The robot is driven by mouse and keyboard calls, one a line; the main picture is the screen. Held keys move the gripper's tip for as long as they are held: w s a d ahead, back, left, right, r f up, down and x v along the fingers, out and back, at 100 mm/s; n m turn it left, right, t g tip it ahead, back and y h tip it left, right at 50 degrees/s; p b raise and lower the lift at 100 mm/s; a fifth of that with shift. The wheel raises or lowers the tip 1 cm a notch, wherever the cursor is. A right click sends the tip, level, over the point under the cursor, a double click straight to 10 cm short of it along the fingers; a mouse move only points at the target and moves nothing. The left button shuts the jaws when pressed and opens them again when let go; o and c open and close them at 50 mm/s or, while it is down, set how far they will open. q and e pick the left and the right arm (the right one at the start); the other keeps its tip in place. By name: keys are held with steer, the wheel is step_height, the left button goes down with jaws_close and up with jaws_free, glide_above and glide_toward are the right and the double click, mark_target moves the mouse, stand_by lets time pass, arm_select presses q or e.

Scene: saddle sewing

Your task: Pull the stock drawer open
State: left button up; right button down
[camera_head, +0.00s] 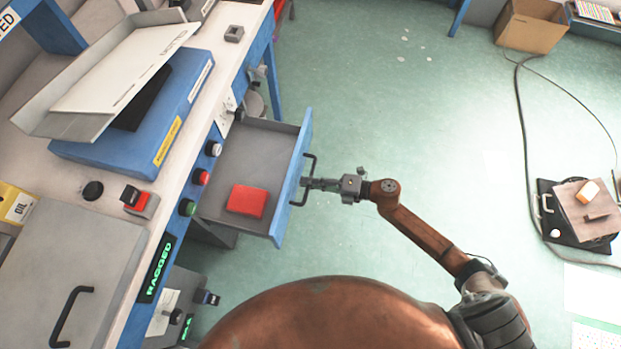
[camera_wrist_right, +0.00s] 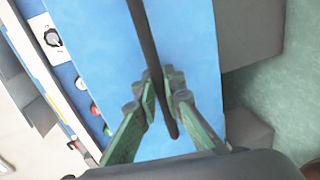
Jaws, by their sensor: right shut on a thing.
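The stock drawer (camera_head: 222,160) stands pulled out from the bench, with its grey inside showing. A red block (camera_head: 246,200) lies in it. Its blue front also fills the middle of the right wrist view (camera_wrist_right: 195,40). A dark bar handle (camera_head: 309,164) is on the front. My right gripper (camera_head: 306,183) is at this handle, its arm reaching in from the right. In the right wrist view its green fingers (camera_wrist_right: 164,95) stand on both sides of the handle bar (camera_wrist_right: 150,50), shut on it. My left gripper is not in view.
The bench carries a blue box (camera_head: 180,110) with a tilted grey tray and a grey lidded case (camera_head: 75,255). Knobs and buttons line its front edge. Green floor (camera_head: 400,120) right of the drawer is clear. A cable, a black board (camera_head: 550,205) and a cardboard box (camera_head: 530,25) lie farther right.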

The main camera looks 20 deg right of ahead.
steer(key=shift+s+d, duration=0.15)
steer(key=c, duration=2)
jaws_free()
steer(key=shift+d, duration=0.1)
steer(key=v, duration=1.2)
steer(key=shift+f, duration=0.1)
